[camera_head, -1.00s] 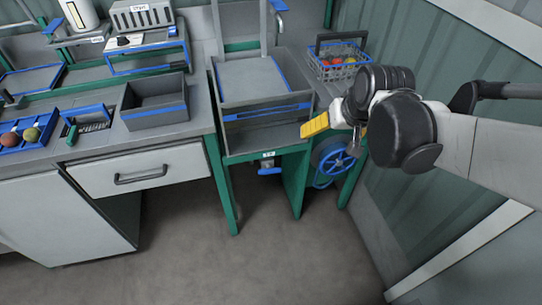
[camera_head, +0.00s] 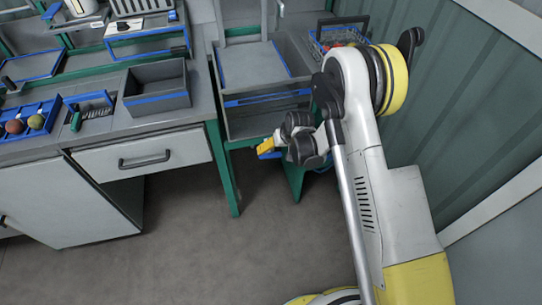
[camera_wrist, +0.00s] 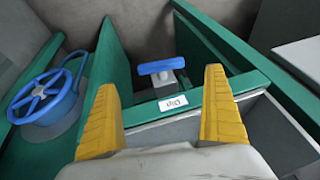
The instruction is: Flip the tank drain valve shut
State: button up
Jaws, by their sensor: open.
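The drain valve's blue T-shaped handle (camera_wrist: 162,67) shows in the wrist view, on a grey fitting beyond a green rail with a white label (camera_wrist: 173,102). The bar lies roughly crosswise in that picture. My gripper (camera_wrist: 160,78) is open, its two yellow fingers on either side of the view and the handle between and beyond their tips. The fingers look empty. In the head view my gripper (camera_head: 265,146) is in front of the grey tank's (camera_head: 236,128) lower front; only a bit of blue shows below the finger there, and the valve is otherwise hidden.
A blue handwheel (camera_wrist: 42,95) sits at the left in the wrist view. Green frame panels (camera_wrist: 115,62) flank the valve. In the head view a white drawer (camera_head: 143,158) and bench stand left of the tank; a wire basket (camera_head: 322,42) is behind my arm. The floor in front is clear.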

aim_at(271, 156)
jog(key=b+x, duration=0.4)
jog(key=x, duration=0.6)
jog(key=shift+w+a+f, duration=0.1)
jog(key=shift+f, duration=0.1)
jog(key=c, duration=1)
